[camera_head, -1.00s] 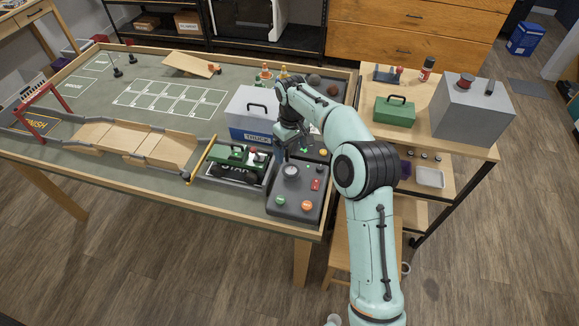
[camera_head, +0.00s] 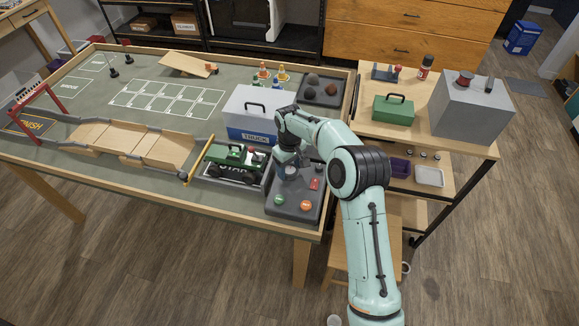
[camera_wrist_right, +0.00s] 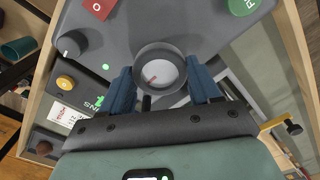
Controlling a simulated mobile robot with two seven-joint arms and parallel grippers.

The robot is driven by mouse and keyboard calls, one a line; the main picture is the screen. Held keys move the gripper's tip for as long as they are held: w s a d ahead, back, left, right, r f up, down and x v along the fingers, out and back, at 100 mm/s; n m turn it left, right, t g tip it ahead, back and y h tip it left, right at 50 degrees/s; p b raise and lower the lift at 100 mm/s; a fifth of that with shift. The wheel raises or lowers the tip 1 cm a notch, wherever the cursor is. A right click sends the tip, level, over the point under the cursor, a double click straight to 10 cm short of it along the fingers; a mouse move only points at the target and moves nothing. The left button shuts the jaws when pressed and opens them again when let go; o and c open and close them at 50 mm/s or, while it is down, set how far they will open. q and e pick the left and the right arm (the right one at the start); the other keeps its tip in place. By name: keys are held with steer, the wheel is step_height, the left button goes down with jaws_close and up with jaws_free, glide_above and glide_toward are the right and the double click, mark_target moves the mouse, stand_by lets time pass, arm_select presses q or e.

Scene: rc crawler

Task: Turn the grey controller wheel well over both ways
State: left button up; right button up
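The grey controller box (camera_head: 292,214) lies at the table's front right corner, with a red switch and green and orange buttons. Its round grey controller wheel (camera_head: 291,173) has a pale face with a red mark, clear in the right wrist view (camera_wrist_right: 160,72). There the mark points to the lower left. My right gripper (camera_wrist_right: 160,78) is over the wheel, its two blue fingers open on either side of the rim. I cannot tell whether they touch it. The green crawler truck (camera_head: 232,157) stands left of the box on the start pad. My left gripper is not in view.
The white and blue truck case (camera_head: 252,118) stands just behind the controller. A yellow barrier bar (camera_head: 198,160) is left of the crawler, beside the wooden ramps (camera_head: 130,142). A tray with dark stones (camera_head: 322,92) is at the back right. A side shelf stands to the right.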

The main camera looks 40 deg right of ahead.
steer(key=c, duration=0.4)
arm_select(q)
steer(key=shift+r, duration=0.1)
arm_select(e)
steer(key=m+p, duration=0.1)
steer(key=m, duration=0.2)
steer(key=shift+m, duration=0.3)
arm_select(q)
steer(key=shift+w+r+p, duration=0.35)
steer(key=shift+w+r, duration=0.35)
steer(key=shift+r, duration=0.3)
arm_select(e)
steer(key=shift+m, duration=1.8)
